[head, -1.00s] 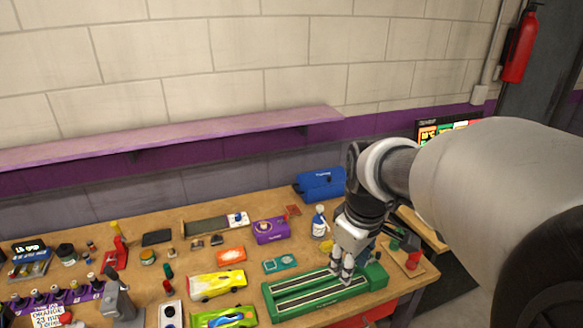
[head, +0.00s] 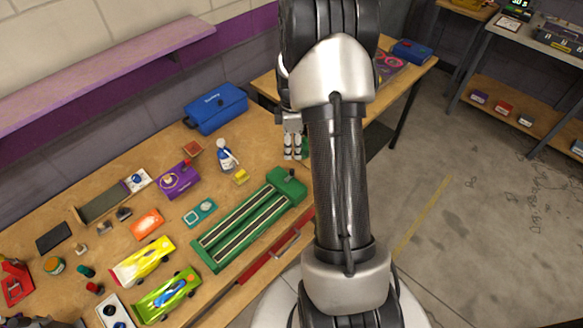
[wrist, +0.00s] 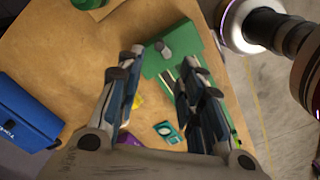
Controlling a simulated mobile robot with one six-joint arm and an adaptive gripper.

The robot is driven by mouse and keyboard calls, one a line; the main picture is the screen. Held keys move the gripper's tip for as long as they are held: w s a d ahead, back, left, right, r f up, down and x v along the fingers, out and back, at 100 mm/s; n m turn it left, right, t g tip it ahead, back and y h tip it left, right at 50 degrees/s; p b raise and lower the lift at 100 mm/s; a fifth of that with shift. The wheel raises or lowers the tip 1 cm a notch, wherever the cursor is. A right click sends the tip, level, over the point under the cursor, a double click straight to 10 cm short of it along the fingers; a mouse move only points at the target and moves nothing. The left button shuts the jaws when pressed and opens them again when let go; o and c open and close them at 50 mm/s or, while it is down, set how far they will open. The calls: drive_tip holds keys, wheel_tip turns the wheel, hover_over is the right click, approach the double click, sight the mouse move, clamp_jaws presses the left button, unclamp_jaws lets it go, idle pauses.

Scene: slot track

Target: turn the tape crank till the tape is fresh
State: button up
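The long green tape unit (head: 240,222) lies on the bench with dark tape strips along its top. Its raised end block (head: 286,186) carries a small dark knob, likely the crank. In the wrist view the green end block (wrist: 158,63) has a grey knob (wrist: 166,49) on top. My gripper (head: 292,147) is beyond the end block in the head view, apart from it. In the wrist view my gripper (wrist: 164,55) is open and empty, its two fingers spread with the knob in line between them. The arm hides the bench behind it.
Toy cars (head: 168,296), a teal gadget (head: 200,212), a white-and-blue bottle (head: 226,155) and a yellow block (head: 240,177) lie near the unit. A blue case (head: 216,108) stands at the back. Open floor (head: 450,210) lies to the right.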

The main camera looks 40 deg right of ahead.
sight(292, 170)
wheel_tip(292, 170, down, 11)
drive_tip(key=shift+f+b, duration=0.2)
drive_tip(key=shift+b, duration=0.65)
drive_tip(key=shift+c, duration=0.4)
clamp_jaws()
